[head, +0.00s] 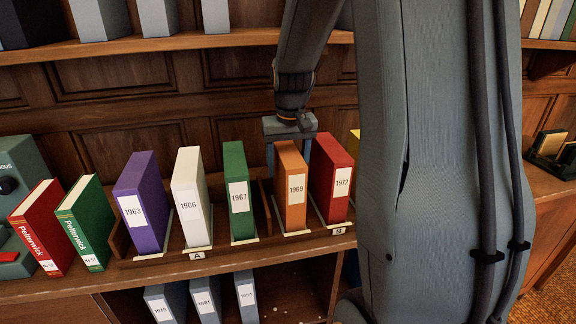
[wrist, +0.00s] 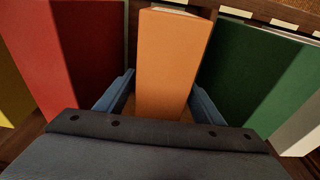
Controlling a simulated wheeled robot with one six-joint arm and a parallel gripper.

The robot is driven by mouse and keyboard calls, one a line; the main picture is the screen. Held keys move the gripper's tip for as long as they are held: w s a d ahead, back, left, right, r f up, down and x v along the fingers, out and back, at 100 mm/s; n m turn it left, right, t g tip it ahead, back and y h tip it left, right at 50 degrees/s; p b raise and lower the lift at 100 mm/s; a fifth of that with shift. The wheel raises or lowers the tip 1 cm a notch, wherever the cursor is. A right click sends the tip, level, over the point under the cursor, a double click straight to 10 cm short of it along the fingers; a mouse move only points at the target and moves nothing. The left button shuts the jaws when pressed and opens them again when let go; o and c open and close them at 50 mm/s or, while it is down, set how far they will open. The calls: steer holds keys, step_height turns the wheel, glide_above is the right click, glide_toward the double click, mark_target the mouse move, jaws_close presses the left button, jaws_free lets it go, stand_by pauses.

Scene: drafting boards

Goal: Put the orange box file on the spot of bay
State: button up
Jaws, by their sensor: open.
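The orange box file (head: 291,187), labelled 1969, stands upright at the left end of bay B (head: 338,231) in the wooden rack, on a pale marked spot. It also fills the middle of the wrist view (wrist: 170,55). My gripper (head: 289,150) is open behind the upper part of this file, with one finger on each side. In the wrist view the blue-grey fingers (wrist: 160,88) flank the orange file, and small gaps seem to show beside it. The fingertips are partly hidden behind the files in the head view.
The red 1972 file (head: 331,178) stands close on the right, with a yellow one partly hidden by my arm. Bay A (head: 197,256) holds purple, white and green (head: 238,190) files, left of a wooden divider. Green and red books (head: 84,222) lean at the left.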

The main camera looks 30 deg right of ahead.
steer(key=r+b, duration=0.1)
steer(key=r, duration=0.3)
steer(key=s+r+b, duration=0.1)
steer(key=r, duration=0.3)
steer(key=r+b, duration=0.1)
steer(key=r, duration=0.3)
steer(key=shift+s+a, duration=0.25)
steer(key=shift+s, duration=0.1)
